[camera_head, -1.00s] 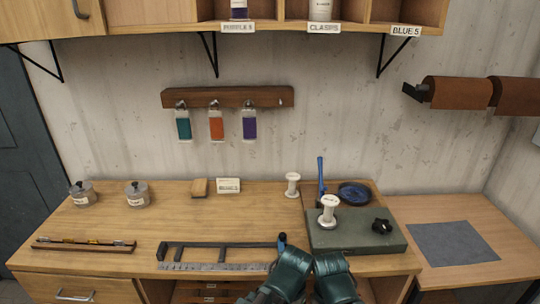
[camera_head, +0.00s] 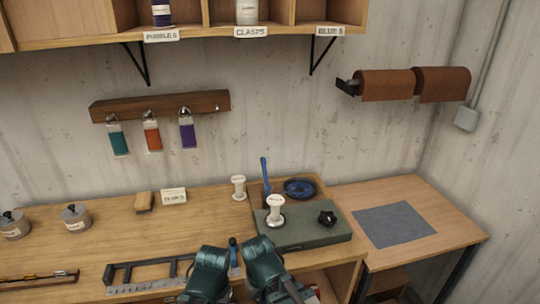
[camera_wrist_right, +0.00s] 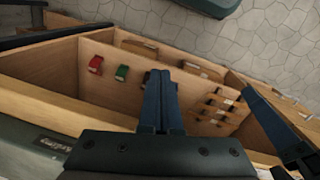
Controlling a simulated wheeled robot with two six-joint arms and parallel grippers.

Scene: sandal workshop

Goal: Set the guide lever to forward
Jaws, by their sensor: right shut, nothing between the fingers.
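A blue upright lever (camera_head: 264,176) stands at the back left of a grey-green machine block (camera_head: 305,237) on the bench, in the head view. It leans slightly left at its top. I take it for the guide lever; no direction marks are readable. In the right wrist view my right gripper (camera_wrist_right: 160,78) is shut and empty, over open wooden compartments and away from the lever. What seems to be a finger of my left gripper shows at the right of that view; its opening cannot be told.
A white spool (camera_head: 275,209), a black knob (camera_head: 327,218) and a blue dish (camera_head: 299,188) are on or beside the block. Another spool (camera_head: 239,187) stands behind. A dark frame (camera_head: 150,268) lies left of my arms. A grey mat (camera_head: 394,225) lies on the right table.

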